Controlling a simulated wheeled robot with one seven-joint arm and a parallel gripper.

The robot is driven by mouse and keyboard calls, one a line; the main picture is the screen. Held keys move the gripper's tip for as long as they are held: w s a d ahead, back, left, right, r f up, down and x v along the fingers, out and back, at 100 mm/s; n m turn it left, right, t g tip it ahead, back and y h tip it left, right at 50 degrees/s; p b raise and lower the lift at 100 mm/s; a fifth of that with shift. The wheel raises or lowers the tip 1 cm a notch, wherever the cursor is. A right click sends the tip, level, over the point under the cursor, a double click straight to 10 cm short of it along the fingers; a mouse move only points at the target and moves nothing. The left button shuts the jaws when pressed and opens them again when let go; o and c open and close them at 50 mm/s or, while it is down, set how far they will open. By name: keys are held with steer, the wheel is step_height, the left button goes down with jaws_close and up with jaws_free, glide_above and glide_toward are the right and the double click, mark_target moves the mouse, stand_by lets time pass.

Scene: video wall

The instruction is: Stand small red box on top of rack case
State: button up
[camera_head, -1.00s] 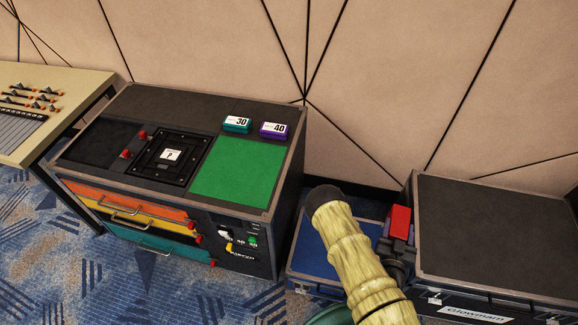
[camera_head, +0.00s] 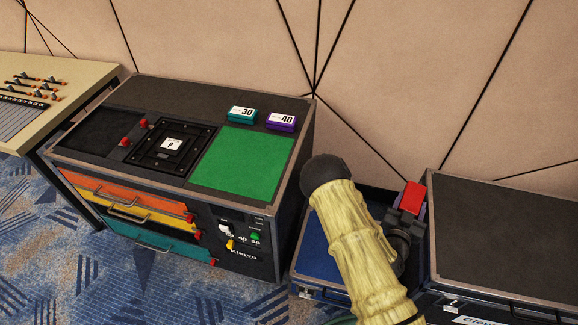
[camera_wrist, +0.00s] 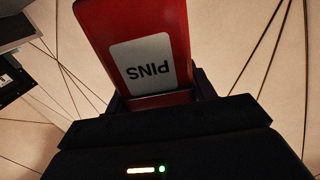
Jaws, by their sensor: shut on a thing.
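The small red box (camera_head: 412,197) is held up by my gripper (camera_head: 406,214), right of centre in the head view. In the wrist view the red box (camera_wrist: 150,30) has a white label reading "PINS", upside down. No case is labelled as the rack case. A black case with coloured drawers (camera_head: 262,112) stands left of my gripper, with a green panel (camera_head: 242,163) on top. A closed black-topped case (camera_head: 505,235) stands to the right.
A teal box marked 30 (camera_head: 242,113) and a purple box marked 40 (camera_head: 281,122) lie on the drawer case, behind the green panel. A blue-topped case (camera_head: 318,250) sits low beside my arm. A beige console (camera_head: 60,85) is at far left. A panelled wall rises behind.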

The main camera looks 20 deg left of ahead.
steer(key=w+a+r+n+g+y+b, duration=0.1)
steer(key=w+a+r+n+y, duration=0.15)
steer(key=a+y, duration=0.45)
steer(key=w+a+r+n+g+y+b, duration=0.1)
steer(key=w+a+n+g+y, duration=0.2)
steer(key=a, duration=0.8)
steer(key=w+a+r+n+y+b, duration=0.15)
steer(key=w+a+n+y, duration=0.25)
steer(key=a, duration=0.5)
steer(key=s+a+r+n+g+y, duration=0.2)
steer(key=s+a+r+n+g, duration=0.1)
steer(key=a+n+g, duration=0.1)
steer(key=s+a+r+n+g+y, duration=0.2)
steer(key=a+g, duration=0.4)
steer(key=a, duration=0.3)
steer(key=s+a+r+n+g+y, duration=0.2)
steer(key=s+a+r+n+g, duration=0.2)
steer(key=s+a+n+g, duration=0.1)
steer(key=shift+a+n+g+y+p, duration=0.3)
steer(key=shift+a+n+y+p, duration=0.1)
steer(key=shift+a, duration=0.4)
step_height(320, 180, down, 6)
steer(key=shift+f, duration=0.15)
steer(key=shift+f, duration=1.75)
